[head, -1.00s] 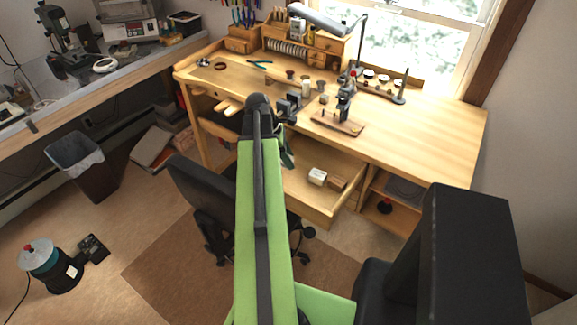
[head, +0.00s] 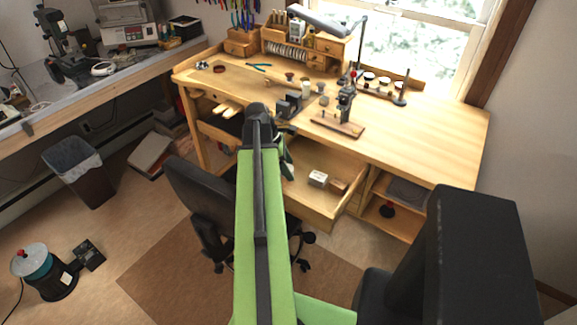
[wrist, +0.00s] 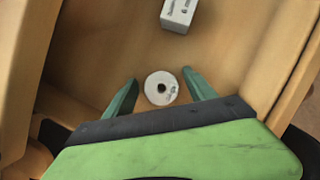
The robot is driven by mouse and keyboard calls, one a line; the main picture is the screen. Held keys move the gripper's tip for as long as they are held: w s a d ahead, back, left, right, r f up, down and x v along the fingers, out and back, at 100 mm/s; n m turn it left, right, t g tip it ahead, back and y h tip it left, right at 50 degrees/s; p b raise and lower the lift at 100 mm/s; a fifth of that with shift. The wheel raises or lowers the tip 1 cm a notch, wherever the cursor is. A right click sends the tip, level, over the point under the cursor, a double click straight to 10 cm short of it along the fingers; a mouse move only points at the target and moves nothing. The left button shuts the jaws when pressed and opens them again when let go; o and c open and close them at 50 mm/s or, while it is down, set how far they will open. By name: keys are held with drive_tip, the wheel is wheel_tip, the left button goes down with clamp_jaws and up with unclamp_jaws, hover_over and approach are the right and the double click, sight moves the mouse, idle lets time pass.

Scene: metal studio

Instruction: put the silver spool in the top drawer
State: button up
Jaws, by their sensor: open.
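The silver spool (wrist: 161,89) shows in the wrist view as a pale round disc with a dark centre hole, seen end-on. It is between my fingers with a gap on each side, against the floor of the open drawer (wrist: 95,62). I cannot tell whether it rests on that floor. My gripper (wrist: 160,77) is open, its two green fingers spread over the drawer. In the head view the pulled-out drawer (head: 308,205) is below the bench top; my arm hides its left part and the spool.
A white box (head: 318,178) and a brown block (head: 338,187) lie in the drawer; the white box also shows in the wrist view (wrist: 180,13). A black chair (head: 200,200) stands left of the drawer. The bench (head: 420,125) holds a small stand (head: 345,105) and several tools.

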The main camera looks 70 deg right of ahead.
drive_tip(key=shift+w+r+p, duration=0.1)
drive_tip(key=shift+r+p, duration=0.35)
drive_tip(key=p+v, duration=1)
drive_tip(key=v, duration=0.1)
drive_tip(key=shift+w+a+r+p, duration=0.1)
drive_tip(key=shift+w+r+p, duration=0.1)
drive_tip(key=shift+p, duration=0.1)
